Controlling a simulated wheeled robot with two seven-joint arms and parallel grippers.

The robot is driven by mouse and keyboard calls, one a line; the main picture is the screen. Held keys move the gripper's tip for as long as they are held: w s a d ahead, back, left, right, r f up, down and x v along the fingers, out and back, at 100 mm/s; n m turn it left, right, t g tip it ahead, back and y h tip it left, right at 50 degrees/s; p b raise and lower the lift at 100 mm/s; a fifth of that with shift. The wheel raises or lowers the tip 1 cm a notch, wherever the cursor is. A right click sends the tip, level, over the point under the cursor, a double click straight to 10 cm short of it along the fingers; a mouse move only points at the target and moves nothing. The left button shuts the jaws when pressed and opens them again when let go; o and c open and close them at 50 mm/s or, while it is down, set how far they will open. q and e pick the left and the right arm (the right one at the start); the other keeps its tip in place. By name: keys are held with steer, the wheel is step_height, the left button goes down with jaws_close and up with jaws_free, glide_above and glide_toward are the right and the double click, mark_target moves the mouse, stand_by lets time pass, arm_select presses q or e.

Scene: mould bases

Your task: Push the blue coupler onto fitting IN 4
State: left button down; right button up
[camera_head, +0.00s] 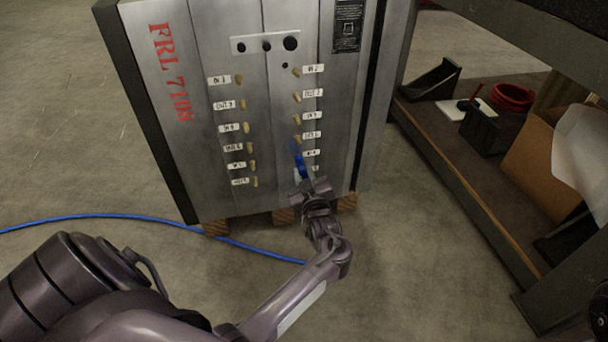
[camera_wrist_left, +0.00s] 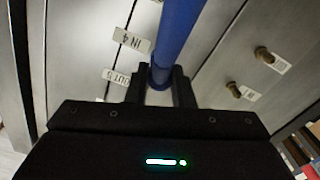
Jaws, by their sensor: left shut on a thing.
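My left gripper (camera_head: 311,188) is at the lower right of the cabinet's front, shut on the blue coupler (camera_head: 300,162). In the left wrist view the fingers (camera_wrist_left: 160,88) close around the blue piece (camera_wrist_left: 178,30), which runs up past the IN 4 label (camera_wrist_left: 131,41). The IN 4 fitting itself is hidden, so I cannot tell whether the coupler touches it. An OUT label (camera_wrist_left: 116,77) sits beside the fingers.
The metal cabinet (camera_head: 215,180) has two columns of labelled brass fittings and stands on wooden blocks (camera_head: 216,229). A blue hose (camera_head: 130,216) crosses the floor beneath my left arm. A workbench with a loaded shelf (camera_head: 440,140) stands at the right.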

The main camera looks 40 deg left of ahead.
arm_select(q)
steer(key=shift+w+a, duration=0.2)
steer(key=c, duration=1.2)
jaws_free()
steer(key=shift+o, duration=0.6)
steer(key=o, duration=0.3)
steer(key=shift+p+v, duration=0.65)
steer(key=shift+v, duration=0.6)
steer(key=p+v, duration=0.1)
steer(key=v, duration=0.3)
steer(key=shift+s+d+p, duration=0.2)
steer(key=shift+d+p, duration=0.1)
steer(key=shift+p, duration=0.05)
